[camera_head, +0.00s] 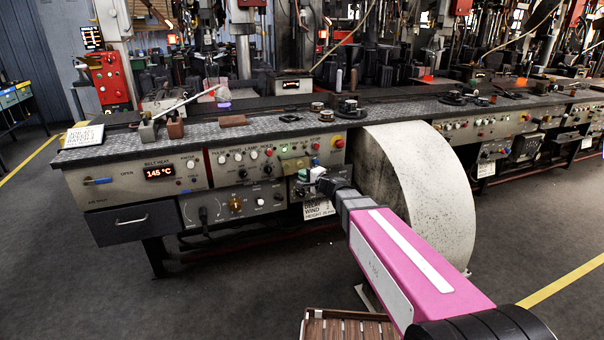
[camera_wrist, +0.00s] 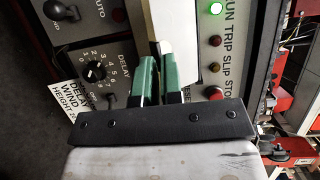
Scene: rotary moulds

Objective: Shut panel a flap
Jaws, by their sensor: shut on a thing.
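In the wrist view, a pale cream slab, which looks like the panel flap (camera_wrist: 178,22), stands out from the control panel. My gripper (camera_wrist: 160,58) has two green fingers close together at its lower edge, with a light strip showing between them. The fingers are shut on it, though the exact contact is partly hidden. In the head view, my gripper (camera_head: 308,178) is at the front panel of the near bench, below the row of buttons. The flap is not clear there, and my arm hides part of that area.
A round dial (camera_wrist: 95,71) and a black knob (camera_wrist: 58,10) sit left of the fingers. Lit and coloured buttons (camera_wrist: 215,40) sit to the right. A large pale drum cover (camera_head: 425,185) stands close right of my arm. A wooden slatted stool (camera_head: 345,328) is below.

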